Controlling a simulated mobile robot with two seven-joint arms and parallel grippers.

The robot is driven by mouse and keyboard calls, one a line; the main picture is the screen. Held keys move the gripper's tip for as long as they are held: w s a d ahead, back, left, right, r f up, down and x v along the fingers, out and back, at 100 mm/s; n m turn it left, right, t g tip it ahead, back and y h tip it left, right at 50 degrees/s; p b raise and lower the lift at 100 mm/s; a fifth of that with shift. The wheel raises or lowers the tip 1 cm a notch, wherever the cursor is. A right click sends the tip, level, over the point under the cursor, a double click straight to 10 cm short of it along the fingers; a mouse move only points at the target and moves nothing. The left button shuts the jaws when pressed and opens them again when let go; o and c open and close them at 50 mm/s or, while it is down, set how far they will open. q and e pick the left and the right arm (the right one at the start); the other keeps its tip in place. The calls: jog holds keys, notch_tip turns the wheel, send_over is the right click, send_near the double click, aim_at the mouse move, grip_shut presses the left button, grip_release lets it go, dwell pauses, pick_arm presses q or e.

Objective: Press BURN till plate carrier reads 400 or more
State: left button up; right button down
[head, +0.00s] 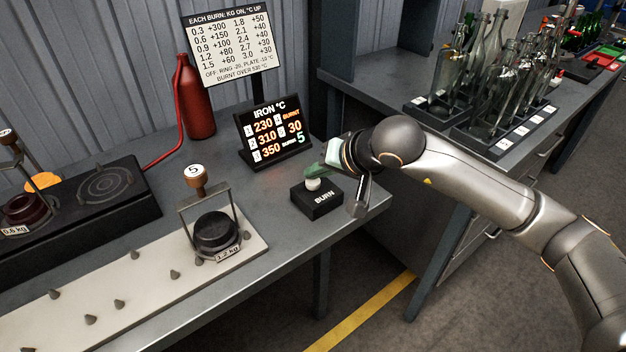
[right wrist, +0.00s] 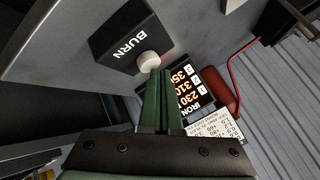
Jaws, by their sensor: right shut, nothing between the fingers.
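The black BURN box (head: 317,200) stands near the right end of the grey bench, with a pale round button (head: 312,184) on top. My right gripper (head: 318,171) is shut and empty, its green fingertips right at the button; it also shows in the right wrist view (right wrist: 157,75) beside the button (right wrist: 148,61). I cannot tell whether they touch. The IRON °C display (head: 274,133) reads 230, 310 and 350 on the left, BURNT and 30 on the right, and BURNS 5. A carrier (head: 216,231) with handle label 5 and a 1.2 kg tag stands on the pale board.
A black burner unit (head: 105,186) with a 0.6 kg carrier (head: 22,208) is at left. A red bottle (head: 196,100) with a hose and a burn chart (head: 230,45) stand behind. Glass bottles (head: 490,85) crowd the right bench. The bench front between board and BURN box is clear.

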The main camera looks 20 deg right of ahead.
aim_at(316, 184)
jog(key=shift+f+b, duration=0.4)
jog(key=shift+b, duration=0.05)
dwell(0.3)
dwell(0.3)
jog(key=shift+r+p, duration=0.35)
jog(key=shift+r, duration=0.55)
jog(key=shift+r+p, duration=1.4)
jog(key=shift+r, duration=1.15)
jog(key=shift+f, duration=0.1)
